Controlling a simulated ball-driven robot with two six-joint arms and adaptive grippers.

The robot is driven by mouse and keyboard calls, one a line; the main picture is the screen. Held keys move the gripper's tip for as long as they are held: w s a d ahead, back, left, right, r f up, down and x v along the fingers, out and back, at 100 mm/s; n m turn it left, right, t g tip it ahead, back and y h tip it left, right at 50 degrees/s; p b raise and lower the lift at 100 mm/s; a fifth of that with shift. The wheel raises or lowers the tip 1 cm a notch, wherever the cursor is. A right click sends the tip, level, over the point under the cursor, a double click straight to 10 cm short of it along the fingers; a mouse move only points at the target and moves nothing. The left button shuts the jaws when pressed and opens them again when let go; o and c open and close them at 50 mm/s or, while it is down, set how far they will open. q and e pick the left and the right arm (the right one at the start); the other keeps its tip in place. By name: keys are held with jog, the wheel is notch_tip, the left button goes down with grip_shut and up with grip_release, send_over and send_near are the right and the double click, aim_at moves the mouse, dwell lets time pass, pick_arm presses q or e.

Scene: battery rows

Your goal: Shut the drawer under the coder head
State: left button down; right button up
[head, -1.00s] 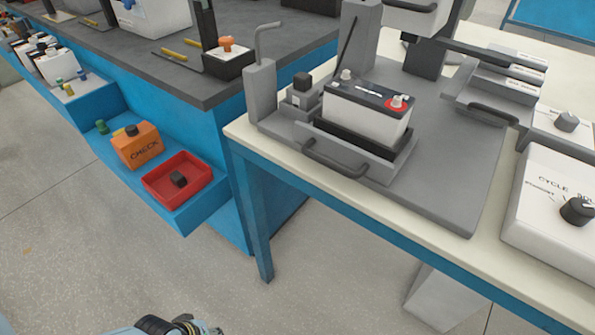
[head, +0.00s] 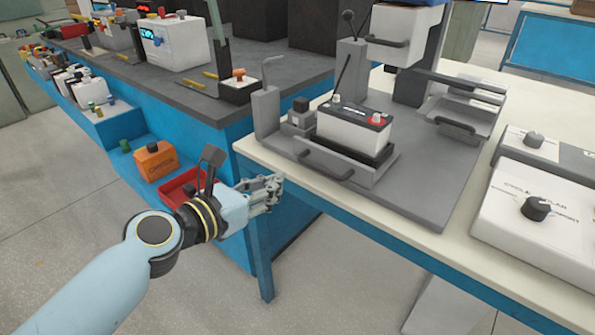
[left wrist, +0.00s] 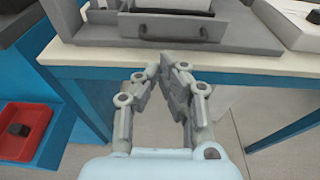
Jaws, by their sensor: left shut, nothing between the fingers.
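A grey drawer (head: 356,179) with a dark bar handle (head: 325,166) stands out in front of the white coder head (head: 405,35). A white battery (head: 352,134) with a black top and a red terminal ring sits in it. The drawer front also shows at the top of the left wrist view (left wrist: 218,31). My left gripper (head: 276,190) is shut and empty, beside the table's front edge, to the left of the handle and apart from it. Its fingers (left wrist: 168,70) point toward the drawer front in the left wrist view. My right gripper is out of view.
The cream table's edge (left wrist: 240,62) lies between my left gripper and the drawer. A red tray (head: 180,187) and an orange box (head: 156,161) are on the blue ledge at left. A control box (head: 545,215) stands at right, past another handled tray (head: 462,118).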

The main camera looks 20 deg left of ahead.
pick_arm(q)
jog(key=b+x, duration=0.1)
jog(key=x, duration=0.7)
jog(key=shift+w, duration=0.35)
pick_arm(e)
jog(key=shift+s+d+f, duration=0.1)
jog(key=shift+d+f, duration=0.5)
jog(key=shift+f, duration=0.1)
pick_arm(q)
jog(key=shift+d+f, duration=0.15)
jog(key=shift+d, duration=0.05)
